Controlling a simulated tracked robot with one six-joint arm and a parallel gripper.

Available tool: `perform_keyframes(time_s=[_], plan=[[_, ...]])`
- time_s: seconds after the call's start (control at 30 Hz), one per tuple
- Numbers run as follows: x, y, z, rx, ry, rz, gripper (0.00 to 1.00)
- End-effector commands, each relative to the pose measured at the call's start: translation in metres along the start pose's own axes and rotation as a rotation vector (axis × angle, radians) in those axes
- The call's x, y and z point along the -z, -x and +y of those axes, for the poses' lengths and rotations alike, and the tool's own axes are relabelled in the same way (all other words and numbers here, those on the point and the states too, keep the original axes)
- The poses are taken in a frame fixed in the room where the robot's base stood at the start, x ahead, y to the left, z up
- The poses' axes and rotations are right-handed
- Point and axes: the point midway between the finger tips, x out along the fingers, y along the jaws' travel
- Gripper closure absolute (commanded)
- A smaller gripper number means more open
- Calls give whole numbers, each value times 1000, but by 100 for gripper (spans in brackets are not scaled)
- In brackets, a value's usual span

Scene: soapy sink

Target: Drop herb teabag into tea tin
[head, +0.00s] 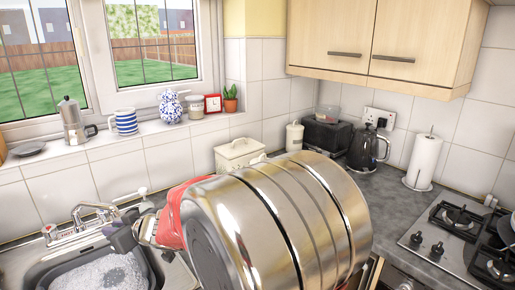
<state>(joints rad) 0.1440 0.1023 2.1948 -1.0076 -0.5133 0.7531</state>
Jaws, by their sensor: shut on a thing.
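My gripper (122,234) is at the lower left, its dark jaws over the right side of the sink near the tap. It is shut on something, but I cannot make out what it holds. I cannot pick out the herb teabag; my large metal arm hides much of the middle of the counter. No tea tin can be told for sure. A cream lidded container (238,154) stands at the back of the counter, and a small white canister (294,136) stands to its right; both are apart from my gripper.
The sink (75,272) holds soapy foam beside a chrome tap (82,218). The sill carries a moka pot (72,120), striped mug (124,121), blue-white jar (171,107), red clock (212,104) and cactus (230,98). A kettle (368,150), paper roll (425,160) and gas hob (460,235) are right.

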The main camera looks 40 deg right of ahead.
Motion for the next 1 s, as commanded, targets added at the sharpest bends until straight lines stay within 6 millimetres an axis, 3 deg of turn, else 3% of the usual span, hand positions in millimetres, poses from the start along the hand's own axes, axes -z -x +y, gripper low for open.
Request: perform_keyframes(time_s=[0.5, 0.63, 0.77, 1.0], plan=[[-1, 4, 12, -20, -8, 0, 100], [4, 7, 24, -30, -11, 1, 100], [13, 16, 51, -53, -20, 2, 100], [34, 52, 129, -112, -43, 2, 100]])
